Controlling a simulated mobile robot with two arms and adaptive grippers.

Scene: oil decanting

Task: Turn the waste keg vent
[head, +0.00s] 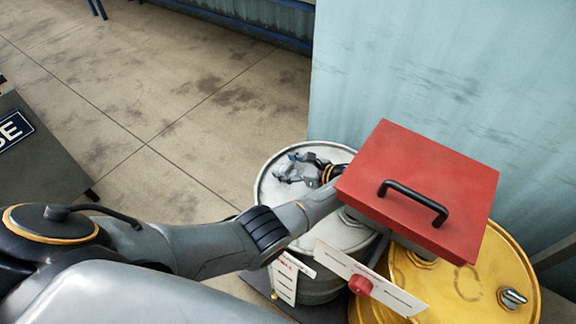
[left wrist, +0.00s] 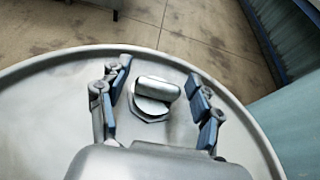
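A pale grey keg (head: 268,190) stands behind a red box in the head view. Its round lid fills much of the left wrist view (left wrist: 40,110). On the lid is a silver vent (left wrist: 157,89) with a rounded handle on a flat-sided base. My left gripper (head: 284,168) is over this lid. In the left wrist view its blue-padded fingers (left wrist: 159,74) are spread on both sides of the vent, with gaps between them and the handle. In the head view the gripper hides the vent. My right gripper is in neither view.
A red box (head: 420,170) with a black handle stands close beside my left arm. A yellow drum (head: 470,290) with its own silver fitting (head: 512,298) is at right. A white plate with a red knob (head: 360,285) is in front. Floor is clear at upper left.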

